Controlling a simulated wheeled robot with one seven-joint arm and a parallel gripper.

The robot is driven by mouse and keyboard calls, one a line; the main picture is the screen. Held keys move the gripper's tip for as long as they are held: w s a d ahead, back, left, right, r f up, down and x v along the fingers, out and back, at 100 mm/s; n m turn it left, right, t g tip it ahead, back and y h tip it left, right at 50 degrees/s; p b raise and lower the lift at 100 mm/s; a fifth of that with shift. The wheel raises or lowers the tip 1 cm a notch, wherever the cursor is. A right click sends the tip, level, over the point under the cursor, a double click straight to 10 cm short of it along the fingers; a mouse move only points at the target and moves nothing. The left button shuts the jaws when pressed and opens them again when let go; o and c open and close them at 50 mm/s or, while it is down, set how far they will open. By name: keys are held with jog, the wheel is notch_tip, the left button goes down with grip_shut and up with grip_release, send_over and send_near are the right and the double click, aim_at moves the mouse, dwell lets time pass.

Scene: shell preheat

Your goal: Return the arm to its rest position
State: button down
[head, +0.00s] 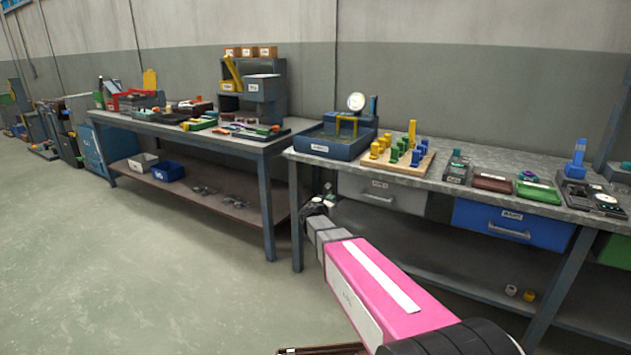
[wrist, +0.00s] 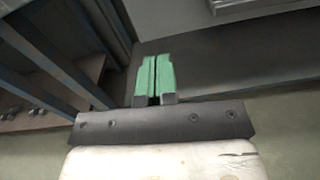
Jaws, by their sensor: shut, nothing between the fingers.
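My gripper shows in the wrist view (wrist: 154,78) with its two green fingers side by side, shut and empty. In the head view my pink arm reaches from the bottom right toward the gap between the two benches. Its dark end (head: 318,207) is small there, in front of the right bench's left leg and below the bench top. The fingers are too small to make out in the head view. No object is held.
The right bench (head: 480,165) carries a blue bin (head: 335,145), a peg board (head: 395,165) and trays. A grey drawer (head: 382,192) and a blue drawer (head: 512,224) hang below. The left bench (head: 240,142) is loaded. Floor at left (head: 130,270) is clear.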

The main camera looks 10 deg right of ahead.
jog(key=s+d+f+m+g+y, duration=0.1)
jog(key=s+d+f+m+g, duration=0.35)
jog(key=s+m, duration=0.4)
jog(key=s+d+f+m+g+y, duration=0.25)
jog(key=s+f+m+g, duration=0.25)
jog(key=s+m, duration=0.4)
jog(key=s+a+f+m+g+y, duration=0.1)
jog(key=s+a+m+g+y, duration=0.1)
jog(key=s+m, duration=0.3)
jog(key=s+a+f+m+g+y, duration=0.1)
jog(key=s+a+m+y, duration=0.3)
jog(key=s, duration=0.7)
jog(key=shift+s+a+f+m+g+y, duration=0.2)
jog(key=shift+f+m+g+y, duration=0.15)
jog(key=shift+m+g+y, duration=0.3)
